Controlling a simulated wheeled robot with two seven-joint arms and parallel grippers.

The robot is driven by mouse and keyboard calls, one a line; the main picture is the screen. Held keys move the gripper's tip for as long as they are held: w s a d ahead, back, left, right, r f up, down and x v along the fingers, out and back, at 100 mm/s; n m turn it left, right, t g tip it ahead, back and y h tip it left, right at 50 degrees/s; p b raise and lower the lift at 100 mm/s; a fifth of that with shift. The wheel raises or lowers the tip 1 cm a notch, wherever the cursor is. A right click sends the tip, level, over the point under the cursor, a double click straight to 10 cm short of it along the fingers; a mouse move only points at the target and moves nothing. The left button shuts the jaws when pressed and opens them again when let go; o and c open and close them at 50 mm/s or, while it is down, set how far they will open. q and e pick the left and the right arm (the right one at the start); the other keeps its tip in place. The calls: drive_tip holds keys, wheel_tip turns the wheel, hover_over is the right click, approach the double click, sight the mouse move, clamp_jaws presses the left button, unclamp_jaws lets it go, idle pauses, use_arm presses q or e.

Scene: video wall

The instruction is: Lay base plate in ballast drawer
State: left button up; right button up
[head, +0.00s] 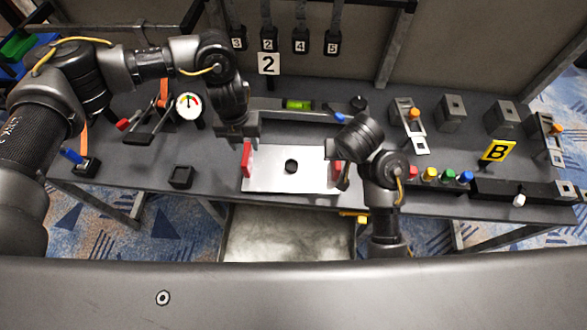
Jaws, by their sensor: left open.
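The base plate (275,180) is a silver rectangle with a black knob (291,166) in its middle and a red handle (247,160) at its left end. It shows over the front of the dark bench; I cannot tell whether it rests there or is slightly raised. The ballast drawer (290,236) is open below the bench front, a bare grey tray with nothing visible in it. My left gripper (238,134) is open and empty, just behind the plate's left end. My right gripper (343,176) is at the plate's right end, partly hidden by its own arm; its jaws are unclear.
A beam with a green level (299,104) lies behind the plate. A round gauge (190,106) and a small black block (182,177) are to the left. Grey blocks (452,113), a yellow B sign (497,151) and coloured knobs (447,175) are to the right.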

sight(247, 162)
use_arm(q)
drive_tip(key=shift+w+a+r, duration=0.1)
drive_tip(key=shift+w+a, duration=0.1)
drive_tip(key=shift+a, duration=0.3)
use_arm(e)
drive_tip(key=shift+w+r, duration=0.2)
use_arm(q)
drive_tip(key=shift+s+r, duration=0.1)
drive_tip(key=shift+s, duration=0.05)
use_arm(e)
drive_tip(key=shift+s+r, duration=0.1)
use_arm(q)
wheel_tip(247, 162, down, 11)
drive_tip(key=shift+r, duration=0.1)
use_arm(e)
drive_tip(key=x, duration=1.1)
use_arm(q)
clamp_jaws()
use_arm(e)
clamp_jaws()
drive_tip(key=shift+a+r, duration=0.1)
